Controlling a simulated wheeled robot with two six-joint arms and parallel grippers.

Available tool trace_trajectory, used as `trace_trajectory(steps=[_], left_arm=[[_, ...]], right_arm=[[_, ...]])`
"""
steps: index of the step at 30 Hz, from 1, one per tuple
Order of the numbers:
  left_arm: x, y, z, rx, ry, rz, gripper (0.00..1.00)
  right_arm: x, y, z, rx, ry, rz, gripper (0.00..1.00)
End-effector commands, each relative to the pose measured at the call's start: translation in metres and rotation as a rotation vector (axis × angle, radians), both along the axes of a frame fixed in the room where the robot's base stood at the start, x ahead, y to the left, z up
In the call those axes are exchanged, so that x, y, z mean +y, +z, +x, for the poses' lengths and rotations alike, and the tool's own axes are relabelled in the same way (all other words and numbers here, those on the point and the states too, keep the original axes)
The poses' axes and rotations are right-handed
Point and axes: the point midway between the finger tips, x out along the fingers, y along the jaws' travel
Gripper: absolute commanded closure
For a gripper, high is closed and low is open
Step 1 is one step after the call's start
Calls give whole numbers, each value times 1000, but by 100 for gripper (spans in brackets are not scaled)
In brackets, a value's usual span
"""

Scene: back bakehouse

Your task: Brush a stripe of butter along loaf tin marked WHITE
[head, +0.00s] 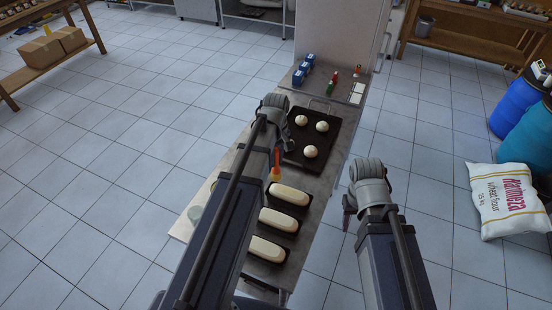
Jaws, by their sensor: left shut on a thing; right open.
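Three dark loaf tins with pale dough stand in a row on the steel bench: a far tin (297,204), a middle tin (291,232) and a near tin (279,260). No marking is legible, so I cannot tell which is WHITE. My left gripper (284,140) is shut on a brush (277,160) with a red-orange handle, hanging down with its pale head close to the far tin's left end. Whether the head touches the dough is unclear. My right gripper (347,212) is open and empty, right of the bench. My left arm hides part of the bench.
A black tray (330,156) with three dough balls lies beyond the tins. Blue packs (299,77) and small bottles (331,86) stand farther back. A pale cup (195,213) is at the bench's left edge. A flour sack (508,200) lies on the floor at right.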

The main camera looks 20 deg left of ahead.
Motion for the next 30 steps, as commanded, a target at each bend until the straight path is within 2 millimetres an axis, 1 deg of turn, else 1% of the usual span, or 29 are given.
trace_trajectory(steps=[1, 2, 14, 17, 24, 30], left_arm=[[0, 9, 0, 0, 0, 0, 100], [0, 10, 0, 0, 0, 0, 100], [0, 11, 0, 0, 0, 0, 100], [0, 17, 0, 0, 0, 0, 100], [0, 39, 0, 0, 0, 0, 100], [0, 39, 0, 0, 0, 0, 100]], right_arm=[[0, 9, 0, 0, 0, 0, 50], [0, 10, 0, 0, 0, 0, 50], [0, 11, 0, 0, 0, 0, 50], [0, 17, 0, 0, 0, 0, 50], [0, 39, 0, 0, 0, 0, 50], [0, 39, 0, 0, 0, 0, 50]])
